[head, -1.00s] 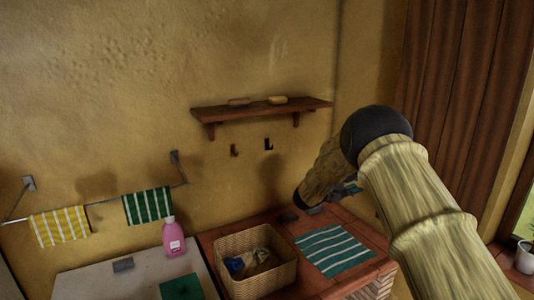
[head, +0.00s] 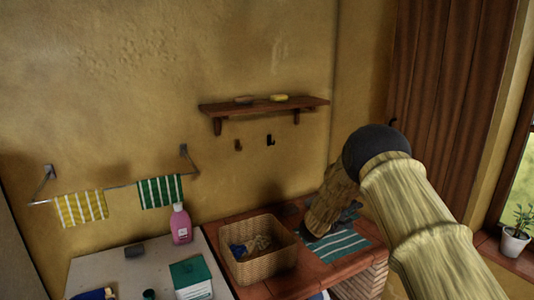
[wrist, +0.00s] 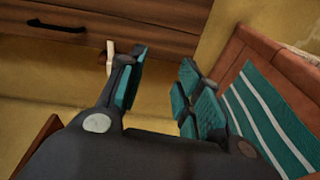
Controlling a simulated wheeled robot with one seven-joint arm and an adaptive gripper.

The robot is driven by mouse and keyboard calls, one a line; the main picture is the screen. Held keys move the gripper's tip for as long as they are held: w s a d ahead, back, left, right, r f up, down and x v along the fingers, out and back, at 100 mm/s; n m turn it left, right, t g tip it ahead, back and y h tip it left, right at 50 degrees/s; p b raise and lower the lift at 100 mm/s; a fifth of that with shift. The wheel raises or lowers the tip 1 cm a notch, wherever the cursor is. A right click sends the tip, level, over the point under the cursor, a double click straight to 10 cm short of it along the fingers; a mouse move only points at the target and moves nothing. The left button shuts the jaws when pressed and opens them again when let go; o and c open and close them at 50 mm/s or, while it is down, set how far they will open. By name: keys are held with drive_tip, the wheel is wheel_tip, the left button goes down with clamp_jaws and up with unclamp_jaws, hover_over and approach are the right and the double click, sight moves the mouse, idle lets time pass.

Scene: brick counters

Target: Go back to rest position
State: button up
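My gripper (wrist: 160,95) shows in the wrist view with its teal-padded fingers spread apart and nothing between them. In the head view my arm comes in from the right and bends down over the brick counter (head: 268,292); the gripper itself is mostly hidden behind the arm. A teal striped cloth (head: 345,242) lies flat on the counter under the arm, and it also shows at the right of the wrist view (wrist: 262,115). The gripper is apart from the cloth.
A wicker basket (head: 262,268) with cloths stands left of the arm. A pink bottle (head: 181,225) stands on the pale counter (head: 95,270). A wall shelf (head: 265,107) and hooks are above. Striped towels hang on a rail at left. A potted plant (head: 514,242) is at right.

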drive_tip(key=s+f+y+b, duration=0.1)
drive_tip(key=s+f+y, duration=0.15)
drive_tip(key=f, duration=0.45)
drive_tip(key=s+a+f+y+b, duration=0.1)
drive_tip(key=s+f, duration=0.3)
drive_tip(key=f, duration=0.2)
drive_tip(key=s+f+y+b, duration=0.1)
drive_tip(key=s+f, duration=0.3)
drive_tip(key=f, duration=0.3)
drive_tip(key=s+a+f+m+g+y+b, duration=0.1)
drive_tip(key=s+f+y, duration=0.1)
drive_tip(key=s+f, duration=0.65)
drive_tip(key=s+a+f+g+y+b, duration=0.1)
drive_tip(key=s+a+f+y, duration=0.15)
drive_tip(key=s+f, duration=0.55)
drive_tip(key=s+a+f+m+g+y+b, duration=0.1)
drive_tip(key=s+f+m+g, duration=0.1)
drive_tip(key=s, duration=1.1)
drive_tip(key=s+a+f+m+g+y+b, duration=0.2)
drive_tip(key=s+f+g, duration=0.1)
drive_tip(key=s, duration=1.1)
drive_tip(key=s+a+f+m+g+y+b, duration=0.1)
drive_tip(key=s+a+f+m+g+y, duration=0.1)
drive_tip(key=s, duration=1.2)
drive_tip(key=shift+s+a+f+g, duration=0.2)
drive_tip(key=shift+f+g, duration=0.1)
drive_tip(key=shift+g, duration=0.4)
drive_tip(key=shift+d, duration=0.1)
